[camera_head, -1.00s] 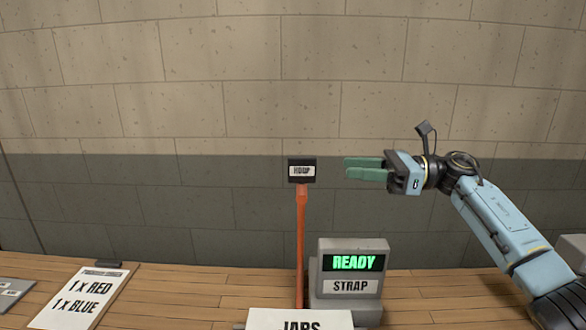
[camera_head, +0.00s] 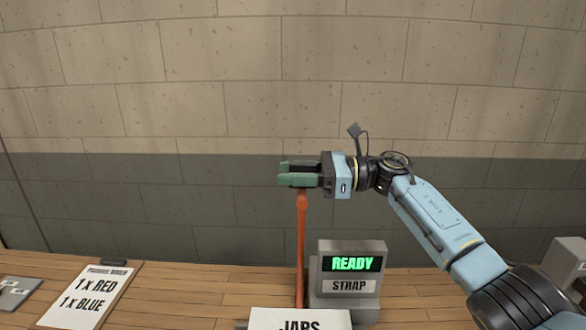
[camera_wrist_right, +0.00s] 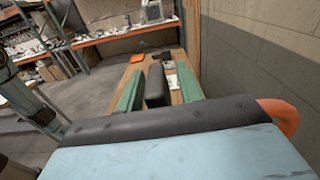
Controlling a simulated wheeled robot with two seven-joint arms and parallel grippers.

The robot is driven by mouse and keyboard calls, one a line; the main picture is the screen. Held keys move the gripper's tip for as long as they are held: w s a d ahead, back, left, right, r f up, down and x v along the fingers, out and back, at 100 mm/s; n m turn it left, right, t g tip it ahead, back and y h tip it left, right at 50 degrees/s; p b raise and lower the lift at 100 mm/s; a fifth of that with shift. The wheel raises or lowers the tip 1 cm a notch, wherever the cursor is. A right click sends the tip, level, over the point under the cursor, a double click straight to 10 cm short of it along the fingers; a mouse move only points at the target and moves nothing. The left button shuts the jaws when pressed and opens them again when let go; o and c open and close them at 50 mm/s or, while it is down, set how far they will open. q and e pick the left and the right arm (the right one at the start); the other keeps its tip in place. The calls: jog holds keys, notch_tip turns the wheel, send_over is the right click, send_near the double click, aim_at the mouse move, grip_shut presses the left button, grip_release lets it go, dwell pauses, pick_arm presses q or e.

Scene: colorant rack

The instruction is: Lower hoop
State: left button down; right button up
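The black hoop handle block (camera_wrist_right: 156,86) sits between the two green fingers of my right gripper (camera_wrist_right: 158,92) in the right wrist view, with a gap showing on each side. In the head view my right gripper (camera_head: 298,175) covers the block at the top of the upright orange post (camera_head: 301,240), so its HOOP label is hidden. My right gripper is open around the block. My left gripper is not in view.
A grey box with a green READY screen and a STRAP label (camera_head: 350,275) stands right of the post. A JARS sign (camera_head: 300,319) is in front. An order card (camera_head: 92,296) lies at left on the wooden table. A stone wall is behind.

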grip_shut()
dwell(0.3)
